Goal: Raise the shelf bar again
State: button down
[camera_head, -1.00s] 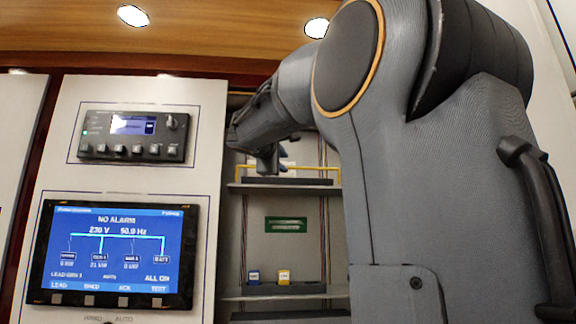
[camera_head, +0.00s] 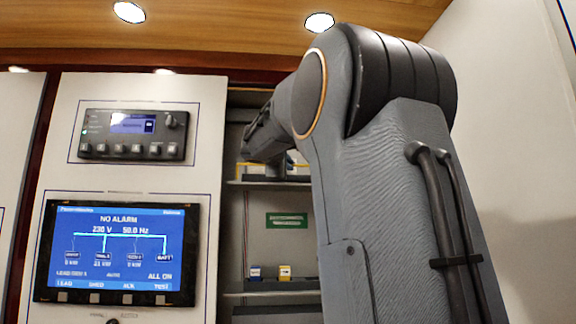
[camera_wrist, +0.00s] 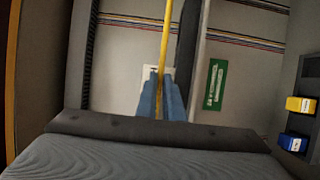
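The shelf bar is a thin yellow rail (camera_wrist: 166,35) along the front of the upper shelf. In the wrist view it runs from the top edge down between the two blue fingertips of my gripper (camera_wrist: 160,92). The fingers are close together, with the bar filling the narrow gap between them, so my gripper looks shut on it. In the head view a short yellow piece of the bar (camera_head: 238,171) shows at the left end of the shelf. My arm hides most of the rest of the bar and the fingertips there.
A green label (camera_head: 287,220) is on the back wall.

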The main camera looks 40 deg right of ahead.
jog(key=shift+w+d+r+n+g+y+p, duration=0.3)
jog(key=shift+w+n+g+y+p, duration=0.2)
jog(key=shift+g+y+p, duration=0.45)
jog(key=shift+t, duration=0.25)
jog(key=c, duration=1.9)
grip_release()
jog(key=shift+d, duration=0.1)
jog(key=b+v, duration=0.3)
jog(key=v, duration=0.5)
jog(key=shift+b, duration=0.35)
